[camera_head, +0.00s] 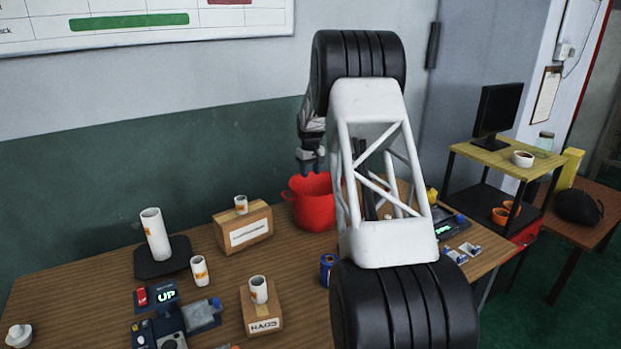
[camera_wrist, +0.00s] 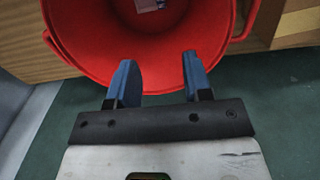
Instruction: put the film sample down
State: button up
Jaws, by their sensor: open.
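My gripper (camera_head: 310,170) is over the red bucket (camera_head: 312,208) at the back of the table. In the wrist view the two blue fingers of my gripper (camera_wrist: 158,65) are apart, with nothing between them. They point into the red bucket (camera_wrist: 85,35), across its near rim. A small pale flat piece (camera_wrist: 148,5) lies inside the bucket, beyond the fingertips and cut off by the top edge of the picture. I cannot tell whether it is the film sample. No other film sample can be made out for sure.
A tall white cylinder (camera_head: 154,234) stands on a dark base (camera_head: 162,262) at left. White cups with orange marks stand on a wooden box (camera_head: 243,231), a labelled block (camera_head: 261,312) and the table (camera_head: 60,285). A blue can (camera_head: 327,270) stands nearer. Bare tabletop lies left.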

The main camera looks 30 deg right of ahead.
jog(key=shift+r, duration=1.2)
jog(key=s+a+r+t, duration=0.1)
jog(key=s+a+r, duration=0.7)
jog(key=s+a, duration=0.45)
jog(key=s+a+r, duration=0.9)
jog(key=s+a, duration=0.3)
jog(key=s, duration=0.1)
jog(key=s+a+f, duration=0.2)
jog(key=s+a, duration=0.2)
jog(key=s, duration=0.8)
jog(key=s+a+f+t, duration=0.1)
jog(key=s+a, duration=0.4)
jog(key=s, duration=0.7)
jog(key=s+a+f, duration=0.2)
jog(key=s+a, duration=0.2)
jog(key=s, duration=0.8)
jog(key=shift+a+f+t, duration=0.3)
jog(key=shift+a+f, duration=0.05)
